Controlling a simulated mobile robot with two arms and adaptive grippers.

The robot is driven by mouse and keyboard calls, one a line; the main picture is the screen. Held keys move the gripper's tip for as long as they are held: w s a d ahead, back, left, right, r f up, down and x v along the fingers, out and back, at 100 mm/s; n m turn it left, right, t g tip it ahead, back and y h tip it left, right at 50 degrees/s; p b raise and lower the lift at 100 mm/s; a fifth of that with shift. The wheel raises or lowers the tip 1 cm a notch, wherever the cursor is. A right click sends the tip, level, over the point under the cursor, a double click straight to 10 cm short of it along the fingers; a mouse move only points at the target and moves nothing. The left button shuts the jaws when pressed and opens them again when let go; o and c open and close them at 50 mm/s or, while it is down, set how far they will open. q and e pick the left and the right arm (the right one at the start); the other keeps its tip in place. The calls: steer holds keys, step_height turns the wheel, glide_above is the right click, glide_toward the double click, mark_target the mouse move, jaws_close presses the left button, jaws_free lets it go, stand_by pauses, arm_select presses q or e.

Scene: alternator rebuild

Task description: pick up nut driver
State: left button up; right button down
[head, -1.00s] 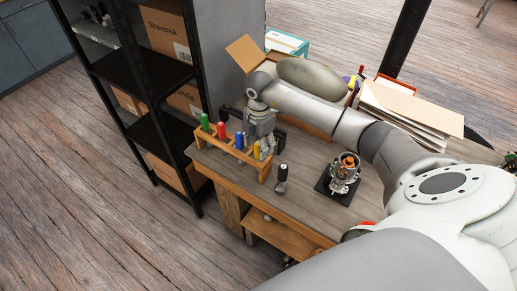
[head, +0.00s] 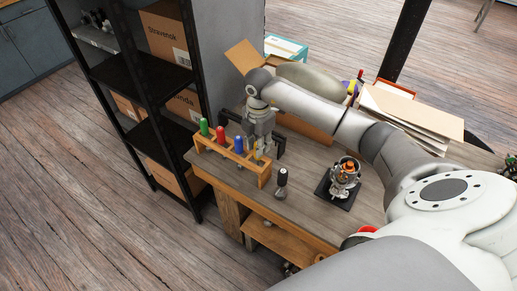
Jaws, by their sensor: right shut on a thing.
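My right gripper (head: 262,150) points down at the right end of a wooden tool rack (head: 232,160) on the bench. It is shut on the nut driver (head: 259,154), which shows only as a small yellow patch between the fingers. The rest of the nut driver is hidden by the gripper and rack, and I cannot tell whether it is clear of its slot. Green (head: 204,126), red (head: 220,134) and blue (head: 238,145) handled tools stand upright in the rack to the left. My left gripper is not in view.
A dark-handled tool (head: 282,182) stands on the bench right of the rack. An alternator assembly (head: 345,175) sits on a black pad (head: 330,194). Behind are an open cardboard box (head: 243,56) and papers (head: 415,112). A black shelf unit (head: 145,130) stands left.

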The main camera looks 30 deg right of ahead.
step_height(320, 180, up, 11)
steer(key=b, duration=0.3)
steer(key=shift+w+f, duration=0.1)
steer(key=shift+f, duration=0.05)
steer(key=shift+r, duration=2.7)
